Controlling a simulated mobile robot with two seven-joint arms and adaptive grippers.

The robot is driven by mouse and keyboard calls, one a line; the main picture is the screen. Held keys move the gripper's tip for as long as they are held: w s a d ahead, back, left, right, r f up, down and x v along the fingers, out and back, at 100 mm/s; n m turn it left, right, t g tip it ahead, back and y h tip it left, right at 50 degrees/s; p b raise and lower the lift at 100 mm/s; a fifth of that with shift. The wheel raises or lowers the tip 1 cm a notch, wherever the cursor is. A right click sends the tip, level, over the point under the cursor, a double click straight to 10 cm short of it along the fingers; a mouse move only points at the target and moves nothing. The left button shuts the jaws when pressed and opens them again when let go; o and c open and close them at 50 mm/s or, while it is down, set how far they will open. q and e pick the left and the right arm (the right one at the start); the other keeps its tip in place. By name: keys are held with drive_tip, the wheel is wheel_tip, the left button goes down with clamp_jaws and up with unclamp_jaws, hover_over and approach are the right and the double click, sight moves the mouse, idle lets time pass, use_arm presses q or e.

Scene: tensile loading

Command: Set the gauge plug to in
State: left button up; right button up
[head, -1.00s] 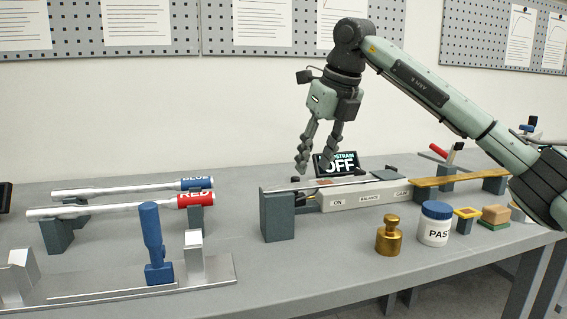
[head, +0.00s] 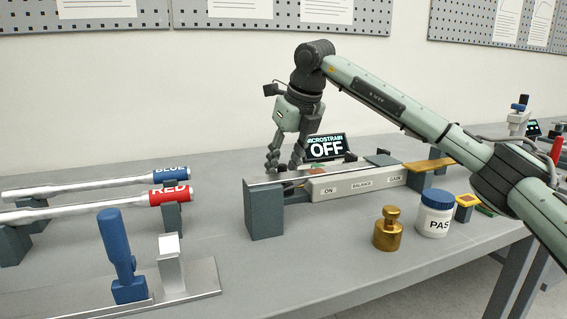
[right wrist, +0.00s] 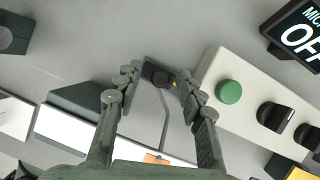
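The gauge plug (right wrist: 158,77) is a small black piece beside the left end of the pale box, with a grey cable running from it. Whether it is seated in the box cannot be told. The box (right wrist: 238,75) has a green button (right wrist: 228,92) and black knobs; in the head view it (head: 325,188) is labelled ON, BALANCE and GAIN. My right gripper (right wrist: 158,80) is open, its fingers either side of the plug with gaps visible. In the head view this gripper (head: 283,168) is low behind the metal bar, its fingertips partly hidden. My left gripper is out of view.
A display (head: 326,148) reads MICROSTRAIN OFF behind the box. A brass weight (head: 388,230) and a PAS-labelled jar (head: 434,215) stand in front. Blue (head: 172,173) and red (head: 170,195) handled tools lie left, near an upright blue handle (head: 117,245).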

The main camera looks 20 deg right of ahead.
drive_tip(key=shift+c, duration=0.3)
clamp_jaws()
drive_tip(key=shift+w, duration=0.1)
drive_tip(key=d, duration=0.3)
drive_tip(key=shift+d, duration=0.4)
drive_tip(key=shift+o, duration=0.3)
unclamp_jaws()
drive_tip(key=v, duration=1.2)
